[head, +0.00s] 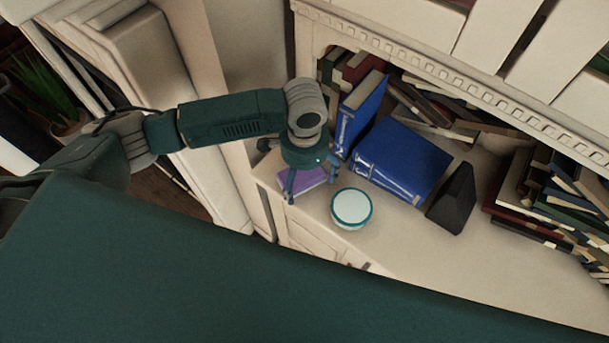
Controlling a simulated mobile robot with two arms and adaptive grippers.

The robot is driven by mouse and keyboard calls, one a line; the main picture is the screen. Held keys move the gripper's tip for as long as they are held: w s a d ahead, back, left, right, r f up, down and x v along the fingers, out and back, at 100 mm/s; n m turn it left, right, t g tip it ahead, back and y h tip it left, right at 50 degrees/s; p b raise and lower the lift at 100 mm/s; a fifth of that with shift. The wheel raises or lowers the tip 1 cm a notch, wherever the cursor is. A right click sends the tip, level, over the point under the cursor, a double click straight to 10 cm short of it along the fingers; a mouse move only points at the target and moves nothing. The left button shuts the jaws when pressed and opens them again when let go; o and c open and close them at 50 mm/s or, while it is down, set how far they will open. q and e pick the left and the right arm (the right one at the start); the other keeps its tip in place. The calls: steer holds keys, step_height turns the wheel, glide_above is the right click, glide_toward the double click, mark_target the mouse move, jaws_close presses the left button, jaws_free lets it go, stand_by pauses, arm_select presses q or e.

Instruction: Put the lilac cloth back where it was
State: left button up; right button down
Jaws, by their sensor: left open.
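The lilac cloth (306,177) lies folded flat on the pale counter (385,240), near its left end, beside the blue books. My left gripper (311,188) points down directly over the cloth. Its fingers are open, one on each side of the cloth in this view. I cannot tell whether they touch it. The gripper's body hides the far part of the cloth. My right gripper is not in view.
A white bowl-like object with a teal rim (351,207) stands just right of the gripper. An upright blue book (358,113), a lying blue book (402,160) and a black wedge-shaped object (453,199) are behind it. Stacked books (545,205) are at right. The front counter is clear.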

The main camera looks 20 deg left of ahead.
mark_target(305, 178)
arm_select(q)
step_height(305, 178, up, 12)
steer(key=b, duration=0.1)
stand_by(0.4)
stand_by(0.4)
